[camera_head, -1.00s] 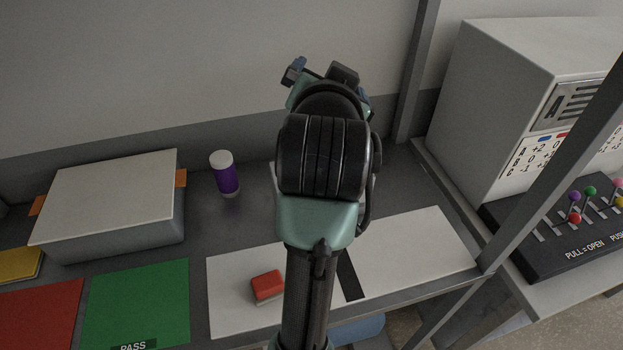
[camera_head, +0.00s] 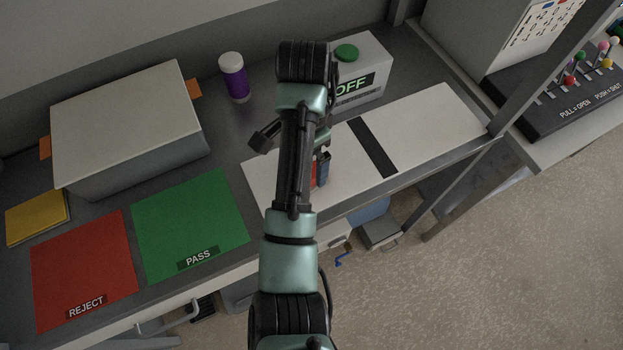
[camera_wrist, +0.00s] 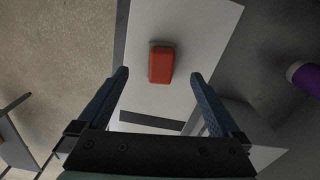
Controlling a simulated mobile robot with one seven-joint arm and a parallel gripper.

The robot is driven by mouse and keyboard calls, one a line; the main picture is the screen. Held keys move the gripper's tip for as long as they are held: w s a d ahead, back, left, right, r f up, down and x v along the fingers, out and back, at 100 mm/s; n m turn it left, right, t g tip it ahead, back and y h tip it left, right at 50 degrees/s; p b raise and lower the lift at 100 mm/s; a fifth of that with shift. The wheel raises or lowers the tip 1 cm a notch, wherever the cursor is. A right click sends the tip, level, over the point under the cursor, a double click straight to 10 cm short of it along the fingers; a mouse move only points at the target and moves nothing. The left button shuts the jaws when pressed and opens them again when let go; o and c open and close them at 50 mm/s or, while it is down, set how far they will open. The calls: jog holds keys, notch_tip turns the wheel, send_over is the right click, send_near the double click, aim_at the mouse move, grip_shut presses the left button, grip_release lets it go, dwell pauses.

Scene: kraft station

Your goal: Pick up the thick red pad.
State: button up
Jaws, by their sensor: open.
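The thick red pad (camera_wrist: 161,65) lies on the white mat (camera_wrist: 190,20) in the wrist view, a small red block with rounded edges. My gripper (camera_wrist: 159,76) is open, its two blue fingers spread to the left and right of the pad's line. The pad shows between and slightly beyond the fingertips, apart from both. In the head view my arm hides most of the pad; a sliver of red (camera_head: 313,174) shows beside a blue finger. How high the fingers are above the mat I cannot tell.
A purple bottle with a white cap (camera_head: 234,77) stands at the back. A white box marked OFF with a green button (camera_head: 358,78) stands behind the mat. Green PASS (camera_head: 190,225) and red REJECT (camera_head: 84,268) squares lie left, before a large grey box (camera_head: 125,120).

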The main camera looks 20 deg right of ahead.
notch_tip(320, 180, down, 2)
jog(key=shift+f+p, duration=0.25)
jog(key=shift+p, duration=0.3)
jog(key=shift+w+d+f+p, duration=0.15)
jog(key=shift+f+p, duration=0.1)
jog(key=shift+f, duration=1.1)
jog(key=shift+d+f+p, duration=0.1)
jog(key=shift+f+p, duration=0.15)
jog(key=shift+f, duration=1.05)
jog(key=c, duration=1.5)
jog(key=shift+o, duration=0.2)
notch_tip(320, 180, up, 10)
jog(key=shift+r, duration=0.1)
